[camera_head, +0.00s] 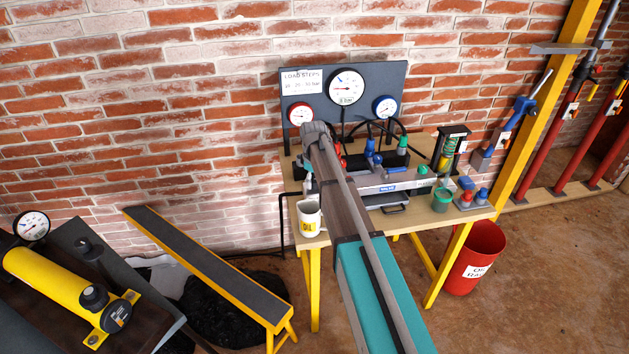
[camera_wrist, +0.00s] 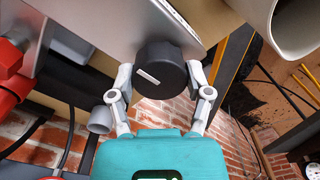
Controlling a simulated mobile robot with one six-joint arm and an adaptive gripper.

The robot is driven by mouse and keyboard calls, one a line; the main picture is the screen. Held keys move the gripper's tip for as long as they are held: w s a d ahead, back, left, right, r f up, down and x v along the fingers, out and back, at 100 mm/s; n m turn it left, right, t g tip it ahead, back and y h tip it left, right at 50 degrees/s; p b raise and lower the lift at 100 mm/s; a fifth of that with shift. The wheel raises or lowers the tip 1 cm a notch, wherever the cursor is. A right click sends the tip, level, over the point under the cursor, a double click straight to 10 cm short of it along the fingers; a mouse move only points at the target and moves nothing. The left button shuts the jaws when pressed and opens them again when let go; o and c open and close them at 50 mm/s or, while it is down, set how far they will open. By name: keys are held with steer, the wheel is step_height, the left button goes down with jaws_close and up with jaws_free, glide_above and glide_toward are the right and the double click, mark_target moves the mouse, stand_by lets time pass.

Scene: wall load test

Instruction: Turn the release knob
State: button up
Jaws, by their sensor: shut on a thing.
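In the wrist view, the release knob (camera_wrist: 163,68) is a black round knob with a short white mark on its face. It sticks out from the grey metal face of the pump (camera_wrist: 110,28). My gripper (camera_wrist: 160,78) has one light grey finger on each side of the knob and is shut on it. In the head view, my arm reaches over the yellow-legged bench, to the grey pump (camera_head: 408,181) on its top. The knob and my gripper are hidden there behind my arm.
The gauge panel (camera_head: 346,92) stands behind the pump. A white mug (camera_head: 308,219) is near the bench's left front edge; a green pot (camera_head: 441,200) is at right. A red bin (camera_head: 474,258) stands below. In the wrist view, red parts (camera_wrist: 12,75) lie left.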

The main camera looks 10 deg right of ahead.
steer(key=o, duration=1.1)
steer(key=shift+o, duration=0.2)
steer(key=shift+r, duration=0.15)
